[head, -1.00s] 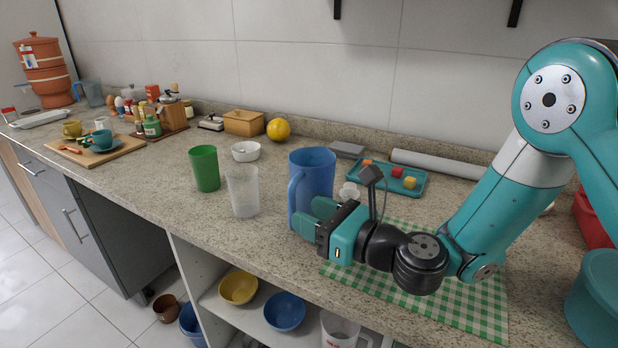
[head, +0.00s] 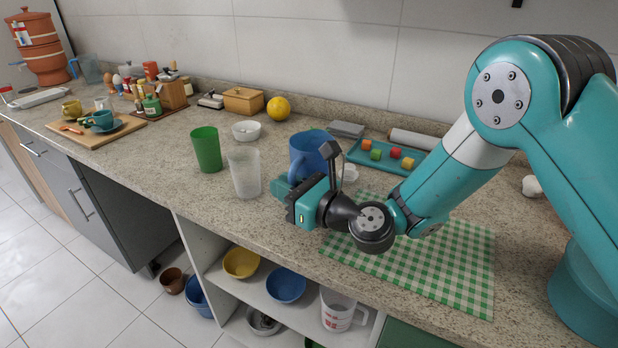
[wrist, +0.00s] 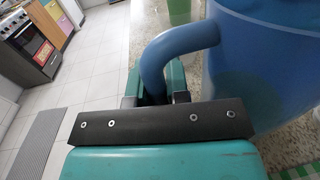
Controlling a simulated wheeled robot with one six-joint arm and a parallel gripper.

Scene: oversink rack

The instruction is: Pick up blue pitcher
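The blue pitcher (head: 311,148) stands upright on the counter in the head view, its lower part hidden behind my gripper (head: 280,198). In the wrist view the pitcher's body (wrist: 265,65) fills the upper right. Its curved handle (wrist: 172,48) reaches down to the left, between the two teal fingers of my gripper (wrist: 155,88). The fingers look spread to either side of the handle, with small gaps. I see no clear grip on it.
A clear cup (head: 245,172) and a green cup (head: 206,149) stand left of the pitcher. A teal tray (head: 365,156) with coloured cubes lies behind it to the right. A green checkered cloth (head: 450,265) lies at the front right.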

